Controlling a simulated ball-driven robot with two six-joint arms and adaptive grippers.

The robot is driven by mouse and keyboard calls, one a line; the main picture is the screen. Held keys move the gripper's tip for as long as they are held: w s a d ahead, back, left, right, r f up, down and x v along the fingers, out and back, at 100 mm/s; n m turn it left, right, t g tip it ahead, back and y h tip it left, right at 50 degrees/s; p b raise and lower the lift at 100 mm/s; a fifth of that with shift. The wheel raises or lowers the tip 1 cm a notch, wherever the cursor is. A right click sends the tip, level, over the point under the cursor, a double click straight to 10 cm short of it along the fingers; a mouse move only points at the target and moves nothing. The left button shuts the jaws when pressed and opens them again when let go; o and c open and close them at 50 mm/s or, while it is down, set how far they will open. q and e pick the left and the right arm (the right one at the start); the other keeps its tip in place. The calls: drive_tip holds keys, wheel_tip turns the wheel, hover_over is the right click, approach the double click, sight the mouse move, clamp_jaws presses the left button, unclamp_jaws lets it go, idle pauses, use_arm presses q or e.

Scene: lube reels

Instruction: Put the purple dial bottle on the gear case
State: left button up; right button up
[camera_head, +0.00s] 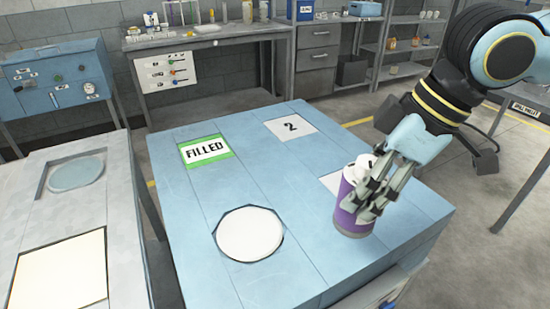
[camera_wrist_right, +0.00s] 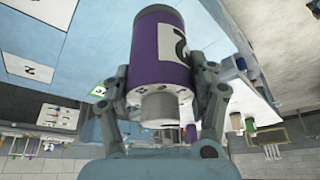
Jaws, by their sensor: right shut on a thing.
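The purple dial bottle (camera_head: 346,222) is upright near the right edge of a blue-topped bench (camera_head: 290,180). My right gripper (camera_head: 372,192) is shut around its upper part from the right. I cannot tell whether its base touches the bench. In the right wrist view the purple bottle (camera_wrist_right: 160,55), with a dark mark and a grey cap, sits between the two fingers of my right gripper (camera_wrist_right: 165,85). No gear case is labelled; I cannot tell which thing it is. My left gripper is not in view.
The bench top bears a green FILLED plate (camera_head: 206,150), a white plate marked 2 (camera_head: 291,128) and a round white disc (camera_head: 250,233). A grey bench (camera_head: 120,185) stands at left, with a blue panel box (camera_head: 55,78) behind it. The bench middle is clear.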

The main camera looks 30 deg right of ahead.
drive_tip(key=shift+s+r, duration=0.1)
drive_tip(key=shift+s, duration=0.1)
drive_tip(key=w+f+b, duration=0.1)
drive_tip(key=b, duration=0.1)
drive_tip(key=w+f+b, duration=0.1)
drive_tip(key=w+b, duration=0.1)
drive_tip(key=shift+w+d+f, duration=0.25)
drive_tip(key=shift+d+f, duration=0.1)
drive_tip(key=shift+d, duration=0.05)
drive_tip(key=shift+w+d+f+b, duration=0.45)
drive_tip(key=shift+w+f, duration=0.8)
drive_tip(key=shift+f, duration=0.1)
drive_tip(key=shift+w+d+f+b, duration=0.45)
drive_tip(key=shift+w+f, duration=0.75)
drive_tip(key=shift+f, duration=0.2)
drive_tip(key=shift+w+d+f+b, duration=0.4)
drive_tip(key=shift+w+f+b, duration=0.05)
drive_tip(key=shift+w+f, duration=0.85)
drive_tip(key=shift+f, duration=0.2)
drive_tip(key=o, duration=1.4)
drive_tip(key=shift+s, duration=0.1)
drive_tip(key=shift+r, duration=0.15)
